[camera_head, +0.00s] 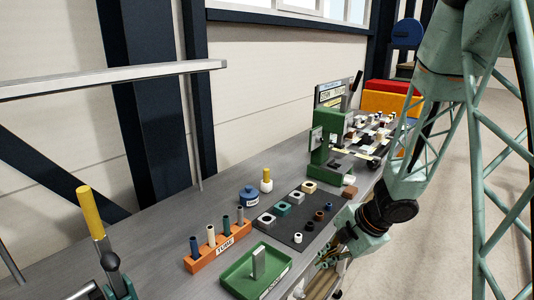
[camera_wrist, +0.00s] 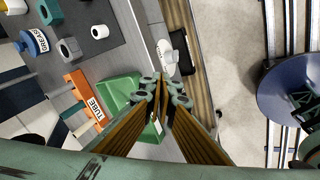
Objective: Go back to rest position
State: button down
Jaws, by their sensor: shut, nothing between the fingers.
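My gripper (camera_head: 328,257) hangs at the front edge of the grey bench, just right of the green tray, in the head view. In the wrist view my gripper (camera_wrist: 161,88) has its fingertips together with nothing between them. Part of the green tray (camera_wrist: 120,92) shows behind the fingers there. The arm comes down from the upper right in the head view.
An orange rack (camera_head: 205,262) with several tubes, a blue pot (camera_head: 249,196) and a dark mat (camera_head: 290,232) with several blocks stand on the bench. A green press (camera_head: 324,155) stands farther back. Floor lies right.

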jog(key=w+d+r+m+t+h, duration=0.1)
jog(key=d+r+m+t+h, duration=0.1)
jog(key=d+r+m, duration=0.3)
jog(key=w+d+r+t+h, duration=0.1)
jog(key=w+d+r+h, duration=0.15)
jog(key=r, duration=0.55)
jog(key=s+d+r+m+h, duration=0.1)
jog(key=s+d+r+m, duration=0.25)
jog(key=r, duration=0.25)
jog(key=s+d+r+m+h, duration=0.1)
jog(key=s+d+r+m, duration=0.25)
jog(key=s+r, duration=0.2)
jog(key=s+a+r+m, duration=0.2)
jog(key=s+a+m, duration=0.1)
jog(key=s, duration=0.7)
jog(key=s+a+r+m+g+y+b, duration=0.1)
jog(key=s+a+m, duration=0.3)
jog(key=s, duration=0.7)
jog(key=s+a+r+m+g+y, duration=0.1)
jog(key=s+a+r+m, duration=0.3)
jog(key=s, duration=0.6)
jog(key=shift+s+b, duration=0.3)
